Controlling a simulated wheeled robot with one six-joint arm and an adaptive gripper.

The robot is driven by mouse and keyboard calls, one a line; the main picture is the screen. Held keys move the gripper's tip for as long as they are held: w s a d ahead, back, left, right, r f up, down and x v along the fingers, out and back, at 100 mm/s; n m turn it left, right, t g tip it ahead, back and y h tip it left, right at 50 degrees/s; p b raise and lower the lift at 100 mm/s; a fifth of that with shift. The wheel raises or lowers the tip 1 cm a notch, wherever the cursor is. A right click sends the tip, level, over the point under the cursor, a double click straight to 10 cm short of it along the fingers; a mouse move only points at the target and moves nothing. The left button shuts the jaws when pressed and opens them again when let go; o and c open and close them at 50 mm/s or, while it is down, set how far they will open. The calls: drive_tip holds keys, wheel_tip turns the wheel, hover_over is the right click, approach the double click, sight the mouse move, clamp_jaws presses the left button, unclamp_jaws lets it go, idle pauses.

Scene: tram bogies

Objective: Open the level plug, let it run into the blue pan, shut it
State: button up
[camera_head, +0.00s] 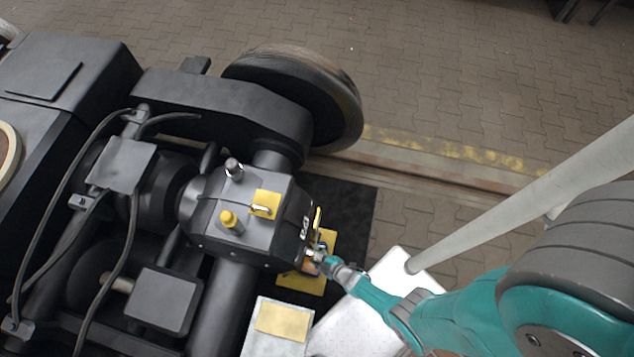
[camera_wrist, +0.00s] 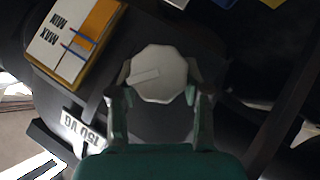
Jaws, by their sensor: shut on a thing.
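The level plug (camera_wrist: 158,73) is a pale, many-sided head with a slot-like mark, on the dark gearbox face in the wrist view. My gripper (camera_head: 316,258) is at the right-hand end of the gearbox (camera_head: 258,214) in the head view. In the wrist view its two fingers are shut on the plug, one on each side. The plug is hidden in the head view. A little blue shows by the gripper in the head view; I cannot tell whether it is the pan. No running oil is visible.
A sight gauge marked MAX and MIN (camera_wrist: 72,42) is left of the plug in the wrist view, above an ISO VG label (camera_wrist: 82,130). A yellow plate (camera_head: 300,285) lies below the gearbox. A grey box with a yellow top (camera_head: 282,321) stands nearby. A wheel (camera_head: 335,105) is behind.

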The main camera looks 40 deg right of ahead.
drive_tip(key=shift+a+n, duration=0.1)
drive_tip(key=shift+n, duration=0.2)
drive_tip(key=shift+s+f+h, duration=0.1)
drive_tip(key=shift+s+h, duration=0.1)
drive_tip(key=shift+h, duration=0.2)
drive_tip(key=o, duration=1.2)
drive_tip(key=shift+d, duration=0.25)
drive_tip(key=shift+c, duration=0.2)
drive_tip(key=v, duration=0.7)
drive_tip(key=shift+s, duration=0.2)
